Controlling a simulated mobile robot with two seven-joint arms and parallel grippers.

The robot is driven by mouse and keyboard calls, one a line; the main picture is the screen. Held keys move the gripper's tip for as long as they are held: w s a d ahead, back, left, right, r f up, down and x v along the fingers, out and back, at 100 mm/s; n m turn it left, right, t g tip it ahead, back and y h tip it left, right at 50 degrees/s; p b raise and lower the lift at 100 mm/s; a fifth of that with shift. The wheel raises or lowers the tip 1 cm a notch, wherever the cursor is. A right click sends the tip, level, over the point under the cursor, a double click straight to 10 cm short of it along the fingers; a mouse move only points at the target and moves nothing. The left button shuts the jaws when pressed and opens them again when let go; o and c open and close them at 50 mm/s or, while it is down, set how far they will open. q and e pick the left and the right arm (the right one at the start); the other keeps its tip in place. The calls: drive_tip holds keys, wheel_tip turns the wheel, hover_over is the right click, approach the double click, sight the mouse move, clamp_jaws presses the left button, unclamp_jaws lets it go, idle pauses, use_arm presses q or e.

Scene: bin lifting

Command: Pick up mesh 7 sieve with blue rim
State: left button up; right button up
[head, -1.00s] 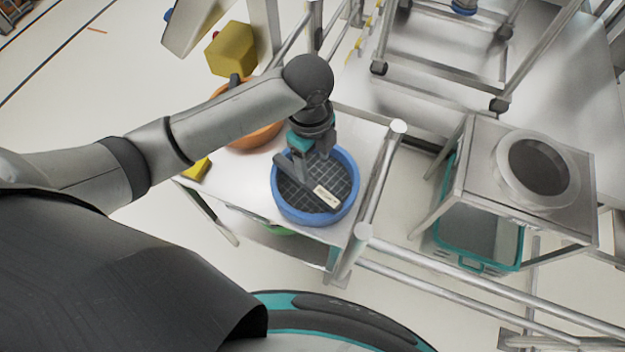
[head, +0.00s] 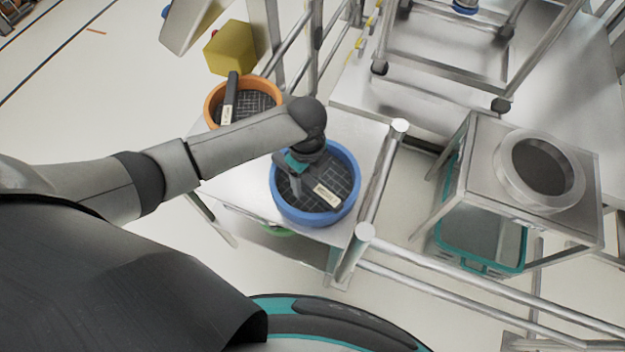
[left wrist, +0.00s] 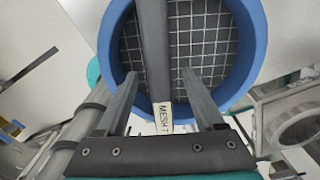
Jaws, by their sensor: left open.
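The blue-rimmed sieve (head: 345,211) stands on the small metal table (head: 234,181), with a dark grid mesh and a dark bar across it. A pale label (head: 327,195) is on the bar. In the left wrist view the label (left wrist: 163,118) reads "MESH 7" and the blue rim (left wrist: 256,40) curves around the mesh. My left gripper (head: 296,190) is over the left part of the sieve, pointing down. In the left wrist view my left gripper (left wrist: 158,78) is open, its fingers on either side of the bar and apart from it. My right gripper is not in view.
An orange-rimmed sieve (head: 209,104) with a similar bar stands at the table's far left. Metal rails (head: 375,190) run along the table's right side. A metal stand with a round opening (head: 480,165) is further right. A yellow box (head: 230,47) is behind.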

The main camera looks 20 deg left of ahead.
use_arm(q)
drive_tip(key=shift+a+f+b, duration=0.2)
drive_tip(key=shift+f+b, duration=0.2)
drive_tip(key=shift+f, duration=1.5)
drive_tip(key=shift+c, duration=0.4)
clamp_jaws()
drive_tip(key=shift+w, duration=0.1)
